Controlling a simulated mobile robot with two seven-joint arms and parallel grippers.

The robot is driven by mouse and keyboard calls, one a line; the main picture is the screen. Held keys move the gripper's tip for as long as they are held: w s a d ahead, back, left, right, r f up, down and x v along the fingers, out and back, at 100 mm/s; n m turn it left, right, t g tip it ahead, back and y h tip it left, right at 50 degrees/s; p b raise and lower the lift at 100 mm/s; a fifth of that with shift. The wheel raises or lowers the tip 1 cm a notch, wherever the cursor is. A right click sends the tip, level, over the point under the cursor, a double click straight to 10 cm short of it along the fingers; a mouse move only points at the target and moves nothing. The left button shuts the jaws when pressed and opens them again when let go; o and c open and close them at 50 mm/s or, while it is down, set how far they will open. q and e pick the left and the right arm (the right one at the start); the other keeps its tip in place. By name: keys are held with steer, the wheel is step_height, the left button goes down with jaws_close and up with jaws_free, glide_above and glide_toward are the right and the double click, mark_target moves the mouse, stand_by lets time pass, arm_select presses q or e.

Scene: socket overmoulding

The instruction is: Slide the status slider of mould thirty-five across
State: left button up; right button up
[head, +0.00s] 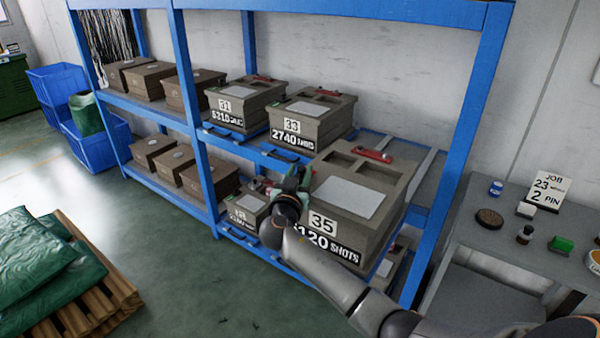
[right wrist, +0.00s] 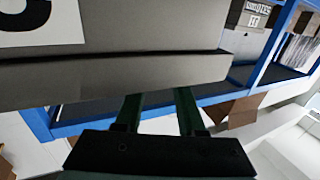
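Mould thirty-five (head: 365,190) is a large grey-brown box with a "35" label (head: 322,222) and "SHOTS" lettering on its front. It sits at the right end of the blue rack. A red slider piece (head: 373,155) lies at the far edge of its top. My right gripper (head: 296,180) is beside the mould's left front corner, away from the red piece. In the right wrist view, its two green fingers (right wrist: 160,100) are apart with nothing visible between them, below the mould's grey face (right wrist: 140,65). Contact with the mould cannot be told. My left gripper is not in view.
Moulds 31 (head: 245,103) and 33 (head: 310,118) stand on the shelf to the left, with smaller moulds beyond. A blue rack post (head: 460,150) rises right of mould thirty-five. A grey bench (head: 480,235) with small items is at the right. Green sacks (head: 45,265) lie on a pallet at left.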

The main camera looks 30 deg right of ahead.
jaws_close()
stand_by(1.1)
